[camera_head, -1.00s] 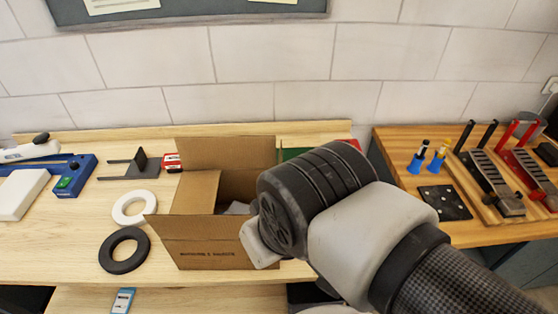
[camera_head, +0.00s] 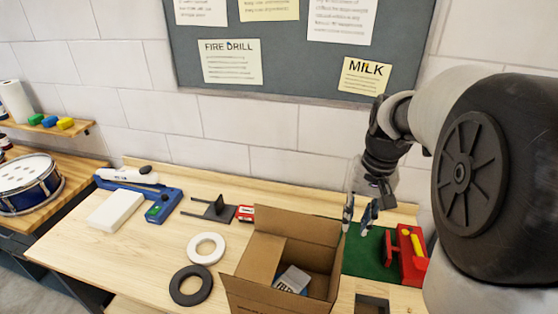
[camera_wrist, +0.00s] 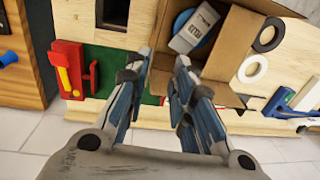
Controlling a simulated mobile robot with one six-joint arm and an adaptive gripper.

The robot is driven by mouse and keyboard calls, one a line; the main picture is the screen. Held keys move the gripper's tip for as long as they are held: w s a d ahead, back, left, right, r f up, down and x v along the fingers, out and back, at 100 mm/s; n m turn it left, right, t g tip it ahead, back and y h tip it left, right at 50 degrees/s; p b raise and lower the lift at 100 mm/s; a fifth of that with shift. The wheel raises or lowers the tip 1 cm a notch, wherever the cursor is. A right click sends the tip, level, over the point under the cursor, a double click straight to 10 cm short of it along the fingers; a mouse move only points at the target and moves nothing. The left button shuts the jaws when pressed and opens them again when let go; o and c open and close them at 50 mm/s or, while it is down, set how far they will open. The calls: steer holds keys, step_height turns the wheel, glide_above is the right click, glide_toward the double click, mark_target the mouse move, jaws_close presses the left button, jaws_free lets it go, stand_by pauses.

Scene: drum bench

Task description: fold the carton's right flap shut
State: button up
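The open brown carton (camera_head: 262,258) stands on the wooden bench, with a white labelled box (camera_head: 293,279) inside. In the wrist view the carton (camera_wrist: 238,35) is at upper centre-right, and a blue round thing shows beside the white box (camera_wrist: 194,28). A cardboard panel (camera_wrist: 170,22) stands along the carton's side nearest the green mat; it looks like the right flap, upright or tilted outward. My gripper (camera_head: 359,216) is behind and right of the carton, above the mat, pointing down. In the wrist view my gripper (camera_wrist: 160,62) has its fingers apart with nothing between them. Contact with the flap cannot be told.
A red device with a yellow handle (camera_head: 407,256) stands on the green mat (camera_head: 362,255), right of the carton. A white ring (camera_head: 206,249) and black ring (camera_head: 191,286) lie left. A dark bracket (camera_head: 213,208) and red box (camera_head: 244,214) are behind-left. The wall is close behind.

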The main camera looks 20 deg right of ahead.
steer(key=b, duration=0.2)
glide_toward(341, 260)
steer(key=f, duration=1)
steer(key=shift+w+a+f, duration=0.1)
steer(key=shift+w+a, duration=0.15)
steer(key=shift+c, duration=0.3)
jaws_close()
